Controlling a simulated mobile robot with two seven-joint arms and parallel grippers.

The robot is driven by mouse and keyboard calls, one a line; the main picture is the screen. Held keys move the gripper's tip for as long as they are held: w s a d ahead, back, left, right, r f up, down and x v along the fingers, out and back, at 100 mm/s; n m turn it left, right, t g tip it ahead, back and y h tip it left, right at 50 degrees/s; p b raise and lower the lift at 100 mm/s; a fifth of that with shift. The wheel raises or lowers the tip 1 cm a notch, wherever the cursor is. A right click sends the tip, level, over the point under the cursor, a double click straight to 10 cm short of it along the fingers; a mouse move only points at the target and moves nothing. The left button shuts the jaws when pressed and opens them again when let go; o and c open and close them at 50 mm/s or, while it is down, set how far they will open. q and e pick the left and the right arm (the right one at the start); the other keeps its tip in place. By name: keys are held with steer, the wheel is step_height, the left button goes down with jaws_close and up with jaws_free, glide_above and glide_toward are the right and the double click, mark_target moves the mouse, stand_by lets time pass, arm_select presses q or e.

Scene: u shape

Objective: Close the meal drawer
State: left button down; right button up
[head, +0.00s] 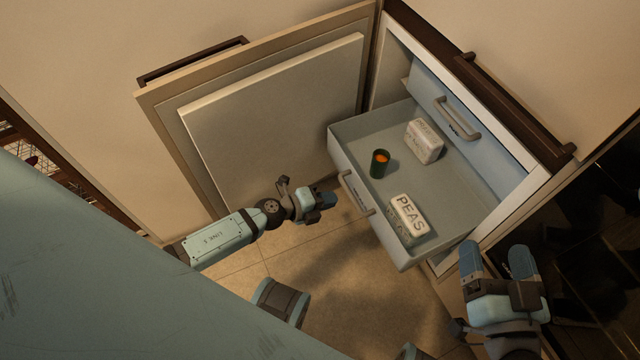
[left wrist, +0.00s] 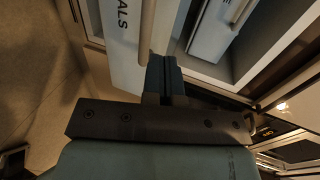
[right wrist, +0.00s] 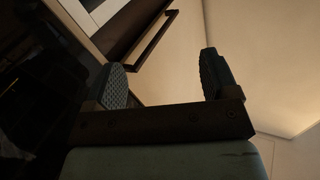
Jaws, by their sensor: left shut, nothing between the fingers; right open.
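The meal drawer (head: 375,238) is pulled out of the open freezer cabinet, its front and grey handle (head: 357,195) facing lower left. In the left wrist view its white front (left wrist: 120,45) carries letters ending in "ALS". It holds a PEAS package (head: 408,216), a white package (head: 424,141) and a dark green can with an orange top (head: 380,163). My left gripper (head: 328,200) is shut and empty, just left of the drawer front near the handle; contact cannot be told. My right gripper (head: 498,262) is open and empty, right of the drawer's near corner.
The cabinet door (head: 275,120) stands wide open left of the drawer. A closed upper drawer with a handle (head: 457,118) sits inside the cabinet. A dark appliance (head: 590,240) stands at right. Tiled floor (head: 330,290) lies clear before the drawer.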

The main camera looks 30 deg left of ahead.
mark_target(365, 189)
arm_select(q)
steer(key=x, duration=0.5)
steer(key=r+b+x, duration=0.1)
steer(key=x, duration=0.1)
steer(key=shift+w+d+f, duration=0.1)
steer(key=shift+w+d, duration=0.15)
steer(key=shift+w, duration=0.05)
steer(key=shift+w+d, duration=0.25)
steer(key=shift+w, duration=0.1)
arm_select(e)
steer(key=r, duration=0.1)
steer(key=a+r+t+y, duration=0.1)
steer(key=shift+s+r, duration=0.15)
steer(key=shift+r, duration=0.25)
